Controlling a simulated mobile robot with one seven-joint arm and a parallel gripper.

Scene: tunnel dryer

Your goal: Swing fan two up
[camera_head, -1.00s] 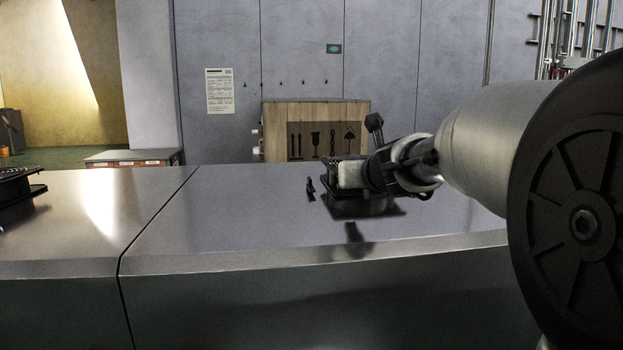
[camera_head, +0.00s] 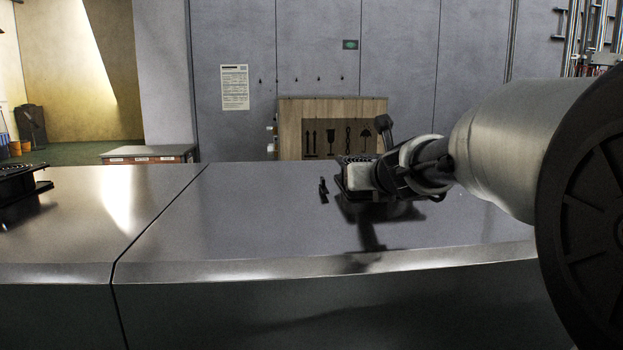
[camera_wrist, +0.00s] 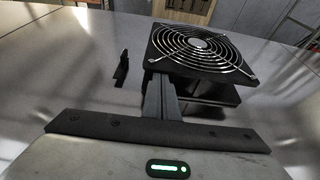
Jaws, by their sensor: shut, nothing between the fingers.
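A black square fan (camera_wrist: 200,48) with a round wire guard shows large in the wrist view, just beyond my gripper (camera_wrist: 160,72). Its plate stands over a black lower part (camera_wrist: 205,92), with a gap between them at the front. My gripper is shut and empty, its fingertips at the near left corner of the plate; I cannot tell whether they touch it. In the head view, my gripper (camera_head: 348,184) is over the metal top, and the arm hides most of this fan. Another black fan-like unit (camera_head: 22,182) is at the left edge. No number shows on either.
A small upright black catch (camera_wrist: 122,68) stands left of the fan, also in the head view (camera_head: 323,189). The metal top (camera_head: 230,220) has a seam and is clear between the units. A wooden crate (camera_head: 290,125) stands behind.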

